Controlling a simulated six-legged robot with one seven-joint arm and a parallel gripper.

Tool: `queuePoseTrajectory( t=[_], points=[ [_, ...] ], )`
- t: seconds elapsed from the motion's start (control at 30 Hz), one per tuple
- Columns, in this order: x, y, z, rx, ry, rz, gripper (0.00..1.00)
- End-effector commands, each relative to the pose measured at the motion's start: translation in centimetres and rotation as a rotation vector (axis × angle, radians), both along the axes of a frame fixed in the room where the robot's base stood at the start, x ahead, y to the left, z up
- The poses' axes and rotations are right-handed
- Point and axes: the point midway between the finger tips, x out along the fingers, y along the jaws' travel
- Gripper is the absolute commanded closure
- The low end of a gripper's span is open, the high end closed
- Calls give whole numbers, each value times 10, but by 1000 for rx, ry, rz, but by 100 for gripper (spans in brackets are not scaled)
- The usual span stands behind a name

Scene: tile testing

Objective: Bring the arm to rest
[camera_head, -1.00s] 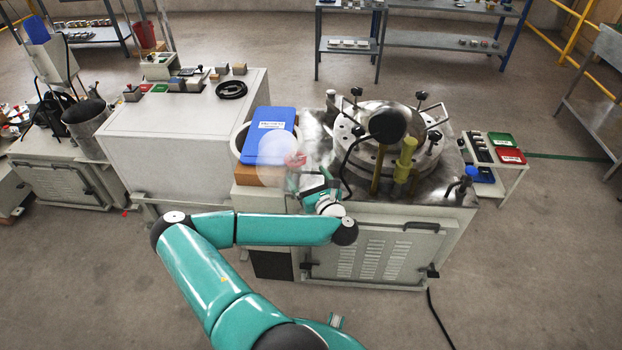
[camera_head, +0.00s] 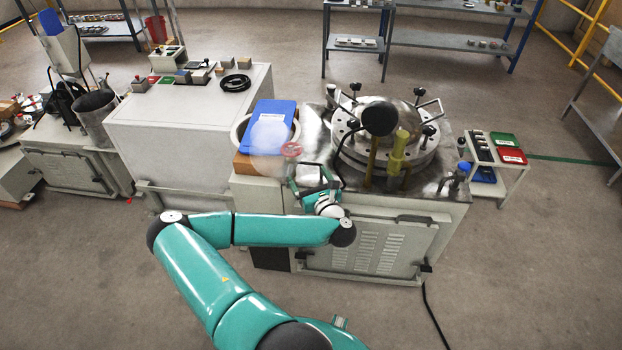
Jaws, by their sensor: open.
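My teal arm reaches from the bottom of the view to the left, then right to the machine's front edge. My gripper (camera_head: 309,178) is at the end, low over the left front part of the metal machine top. Its fingers are open and spread. A small white block (camera_head: 310,173) shows between or just behind them; I cannot tell whether they touch it. A red round knob (camera_head: 291,149) shows just beyond the gripper's left finger. A pale see-through ball (camera_head: 268,134) overlaps the view of the blue binder.
A round metal vessel (camera_head: 350,163) with clamps and a yellow-green post (camera_head: 398,152) stands right of my gripper. A white cabinet (camera_head: 165,150) stands further left. A side stand (camera_head: 513,177) holds coloured trays. Floor in front is clear.

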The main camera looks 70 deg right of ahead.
Motion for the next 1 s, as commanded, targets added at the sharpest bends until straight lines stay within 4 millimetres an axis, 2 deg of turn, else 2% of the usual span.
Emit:
queuePoseTrajectory(
  t=[0.67, 0.77, 0.83, 1.0],
  points=[
    [4, -1, 2, -6, -7, -2, 12],
    [8, -3, 13, -43, -47, -25, 12],
    [11, -3, 29, -94, -103, -60, 12],
    [15, -1, 80, -250, -300, -217, 12]
  ],
)
